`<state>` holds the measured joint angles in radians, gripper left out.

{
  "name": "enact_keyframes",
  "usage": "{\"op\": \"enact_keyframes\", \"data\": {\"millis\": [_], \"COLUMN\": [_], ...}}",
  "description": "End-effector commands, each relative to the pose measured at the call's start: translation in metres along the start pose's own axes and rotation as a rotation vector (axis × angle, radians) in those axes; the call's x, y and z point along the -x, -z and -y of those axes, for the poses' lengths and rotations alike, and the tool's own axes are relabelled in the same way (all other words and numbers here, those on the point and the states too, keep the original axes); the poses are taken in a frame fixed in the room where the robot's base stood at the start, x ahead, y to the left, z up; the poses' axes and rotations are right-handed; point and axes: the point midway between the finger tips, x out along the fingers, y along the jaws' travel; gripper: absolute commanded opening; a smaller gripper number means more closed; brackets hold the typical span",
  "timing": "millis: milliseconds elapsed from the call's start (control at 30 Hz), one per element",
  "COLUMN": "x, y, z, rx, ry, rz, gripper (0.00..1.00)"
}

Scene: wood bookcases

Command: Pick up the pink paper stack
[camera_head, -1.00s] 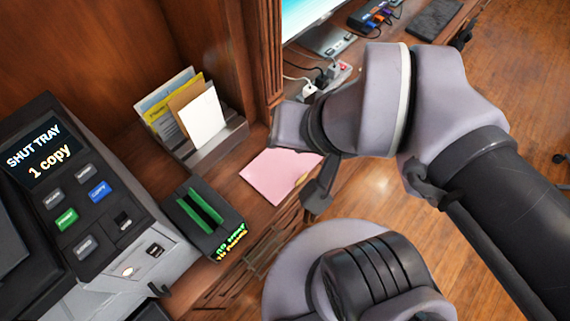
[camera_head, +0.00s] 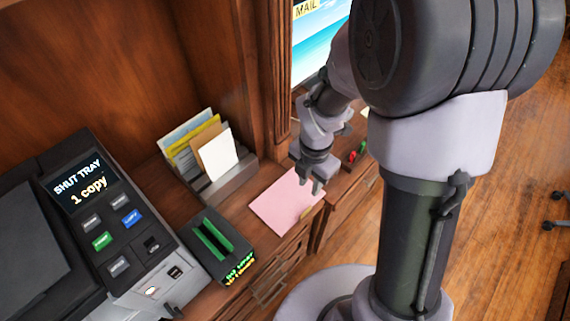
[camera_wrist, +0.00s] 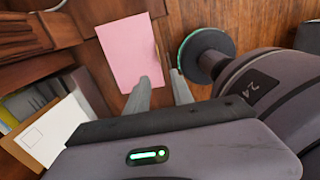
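The pink paper stack (camera_head: 283,203) lies flat on the wooden desk, near its front edge, in the head view. It also shows in the wrist view (camera_wrist: 130,50), just beyond my fingertips. My gripper (camera_head: 313,187) is above the stack's upper right part and points down. In the wrist view my gripper (camera_wrist: 160,82) has its two fingers apart with nothing between them. I cannot tell how high the fingertips are above the paper.
A file holder (camera_head: 229,180) with envelopes and papers stands behind the stack. A black box with green slots (camera_head: 213,240) and a copier (camera_head: 105,215) are to the left. A wooden post (camera_head: 262,80) and a monitor (camera_head: 316,45) are behind. Open floor lies right.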

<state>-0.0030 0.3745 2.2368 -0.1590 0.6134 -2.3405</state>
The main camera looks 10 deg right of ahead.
Motion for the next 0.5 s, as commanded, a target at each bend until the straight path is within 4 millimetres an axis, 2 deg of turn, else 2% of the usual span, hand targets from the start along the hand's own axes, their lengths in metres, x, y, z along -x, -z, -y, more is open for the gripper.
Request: {"op": "enact_keyframes", "data": {"millis": [33, 200, 300, 500], "x": [-0.023, -0.075, -0.096, -0.113], "y": [0.001, 0.001, 0.001, 0.000], "z": [0.001, 0.001, 0.001, 0.000], "rx": [-0.001, -0.004, -0.006, -0.008], "ry": [0.004, 0.004, 0.003, 0.001], "rz": [-0.003, -0.003, -0.003, -0.002], "gripper": [0.28, 0.28, 0.28, 0.28]}}
